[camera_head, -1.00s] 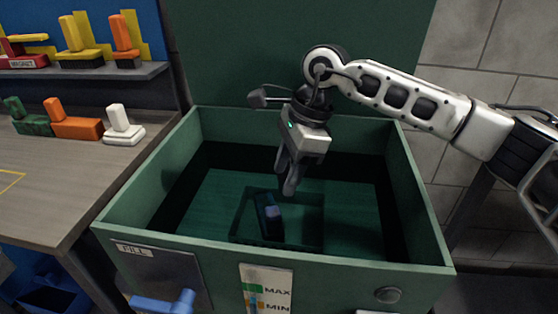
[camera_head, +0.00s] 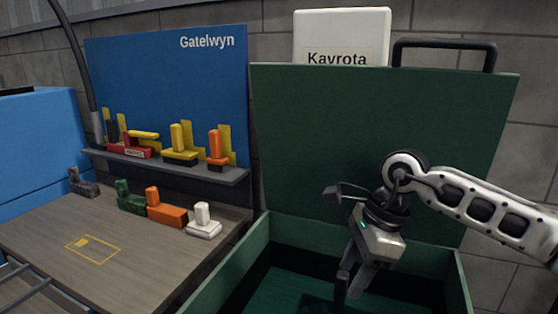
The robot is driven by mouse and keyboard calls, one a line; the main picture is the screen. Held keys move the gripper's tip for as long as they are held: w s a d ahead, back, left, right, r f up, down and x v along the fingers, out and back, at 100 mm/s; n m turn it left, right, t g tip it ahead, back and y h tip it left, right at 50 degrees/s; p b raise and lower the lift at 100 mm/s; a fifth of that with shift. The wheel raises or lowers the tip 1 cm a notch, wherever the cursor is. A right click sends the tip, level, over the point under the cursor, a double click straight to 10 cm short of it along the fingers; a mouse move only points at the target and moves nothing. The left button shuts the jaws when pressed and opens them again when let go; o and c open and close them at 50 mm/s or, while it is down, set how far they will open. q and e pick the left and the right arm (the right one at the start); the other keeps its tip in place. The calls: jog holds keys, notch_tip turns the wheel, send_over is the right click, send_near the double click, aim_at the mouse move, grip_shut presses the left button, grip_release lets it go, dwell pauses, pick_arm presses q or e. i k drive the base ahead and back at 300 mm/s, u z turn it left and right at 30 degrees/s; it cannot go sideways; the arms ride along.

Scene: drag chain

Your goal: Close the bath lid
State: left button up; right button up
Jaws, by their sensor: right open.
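The green bath lid (camera_head: 330,130) stands open and upright at the back of the bath. A black handle (camera_head: 445,47) rises from its top edge at the right. The green bath (camera_head: 232,272) is a deep open box, its front cut off by the lower picture edge. My right gripper (camera_head: 350,284) points down over the bath's opening, in front of the lid, open and apart from the lid and handle. Nothing shows between its fingers. My left gripper is not in view.
A grey bench (camera_head: 120,250) stands left of the bath, with green, orange and white blocks near its right edge. A shelf (camera_head: 165,165) above it carries several coloured tools before a blue board (camera_head: 170,85). A white sign (camera_head: 342,35) is behind the lid.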

aim_at(320, 127)
jog(key=k, duration=0.9)
